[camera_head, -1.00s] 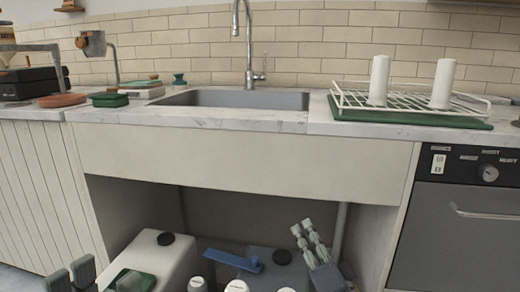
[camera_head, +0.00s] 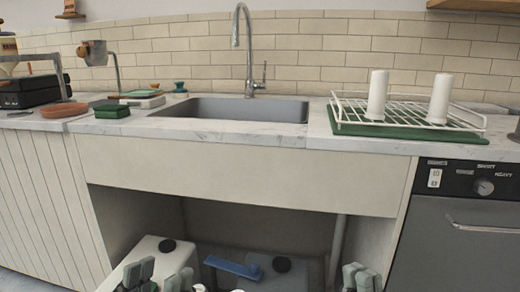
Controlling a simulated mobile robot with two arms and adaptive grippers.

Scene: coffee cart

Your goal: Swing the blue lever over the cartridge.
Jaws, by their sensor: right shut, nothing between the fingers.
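The blue lever (camera_head: 233,267) lies low in the open cabinet under the sink, slanting down to the right, its right end at a grey box. I cannot clearly identify the cartridge. The white tops (camera_head: 199,288) of upright items show at the bottom edge near the lever. My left gripper (camera_head: 160,277) is at the bottom left of the lever, in front of a white container, its two fingers apart with nothing seen between them. My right gripper (camera_head: 359,278) is shut and empty, to the right of the lever and apart from it. The bottom edge cuts off both grippers.
A white container (camera_head: 137,252) with a black cap stands left in the cabinet. The grey box (camera_head: 263,262) with a black cap stands behind the lever. A pipe (camera_head: 337,245) runs down at the right. The counter front (camera_head: 240,170) overhangs the opening.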

